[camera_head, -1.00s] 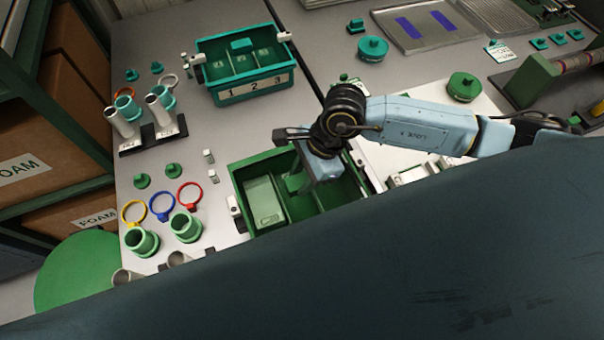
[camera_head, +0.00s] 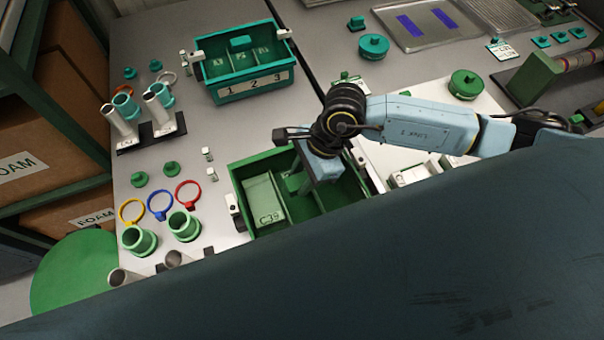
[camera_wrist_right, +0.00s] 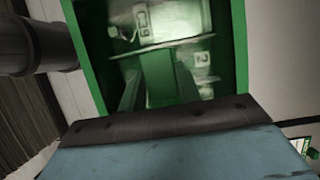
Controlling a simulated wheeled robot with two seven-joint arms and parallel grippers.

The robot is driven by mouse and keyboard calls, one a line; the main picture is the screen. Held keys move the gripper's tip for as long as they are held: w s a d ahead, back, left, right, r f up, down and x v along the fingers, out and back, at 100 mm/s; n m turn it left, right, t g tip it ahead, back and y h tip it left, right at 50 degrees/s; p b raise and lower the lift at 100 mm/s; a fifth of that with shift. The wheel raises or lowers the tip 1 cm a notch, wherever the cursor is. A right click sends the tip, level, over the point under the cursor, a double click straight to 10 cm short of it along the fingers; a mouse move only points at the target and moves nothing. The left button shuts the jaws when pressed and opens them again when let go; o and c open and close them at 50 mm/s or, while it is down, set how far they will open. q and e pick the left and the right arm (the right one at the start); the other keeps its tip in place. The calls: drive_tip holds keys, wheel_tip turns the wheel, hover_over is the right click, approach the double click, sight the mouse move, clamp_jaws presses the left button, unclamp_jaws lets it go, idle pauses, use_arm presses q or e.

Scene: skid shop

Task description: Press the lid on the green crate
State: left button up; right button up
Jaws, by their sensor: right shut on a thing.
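The green crate (camera_head: 242,208) stands open on the bench, below the middle of the head view, partly hidden by my right arm. A pale green block labelled C39 (camera_head: 265,200) lies in its left part; the label also shows in the right wrist view (camera_wrist_right: 145,20). My right gripper (camera_head: 298,182) reaches down into the crate beside the block. I cannot make out a separate lid for the green crate. My left gripper is not in view.
A teal crate (camera_head: 222,94) numbered 1 2 3 stands behind. Rings (camera_head: 160,205), green cups (camera_head: 184,226) and a tube stand (camera_head: 150,137) are at left. Metal trays (camera_head: 425,22) lie at the back right. Bench between the crates is mostly clear.

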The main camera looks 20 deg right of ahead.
drive_tip(key=shift+f, duration=0.1)
idle(0.5)
drive_tip(key=o, duration=1.7)
drive_tip(key=shift+c, duration=0.2)
drive_tip(key=shift+r+p, duration=2.55)
drive_tip(key=shift+r, duration=1.45)
clamp_jaws()
